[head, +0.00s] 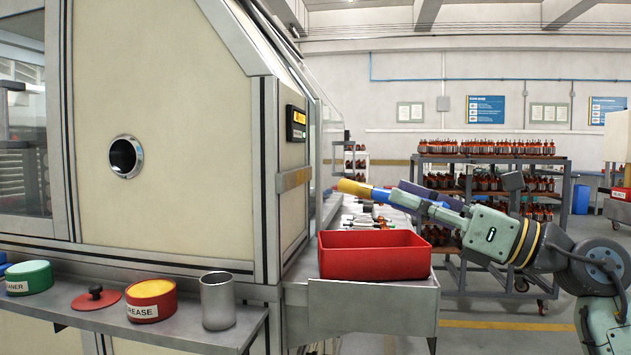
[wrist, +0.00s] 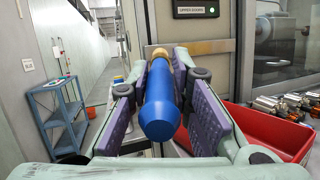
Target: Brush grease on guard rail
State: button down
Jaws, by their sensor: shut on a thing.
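My gripper (head: 408,197) is shut on a brush with a blue handle (head: 382,194) and a yellow-tan tip (head: 352,187). The brush points left toward the machine, above the red bin. In the wrist view the blue handle (wrist: 159,105) lies between the purple finger pads, its tan end (wrist: 160,53) facing away. A short brass-coloured strip (head: 293,180) crosses the machine's corner, left of the brush tip and apart from it; I cannot tell whether it is the guard rail. The red grease tin (head: 151,307), open with yellow grease, stands on the left shelf.
A red lid (head: 96,298), a metal cup (head: 217,301) and a green cleaner tin (head: 29,278) share the shelf. The red bin (head: 375,263) stands below the brush. The machine (head: 180,100) fills the left. A rack of parts (head: 490,165) stands behind my arm.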

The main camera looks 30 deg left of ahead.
dwell(0.5)
jog(key=s+a+b, duration=0.1)
jog(key=s+a, duration=0.1)
jog(key=a, duration=0.5)
dwell(0.3)
jog(key=shift+s+a, duration=0.25)
jog(key=shift+a, duration=0.55)
dwell(0.6)
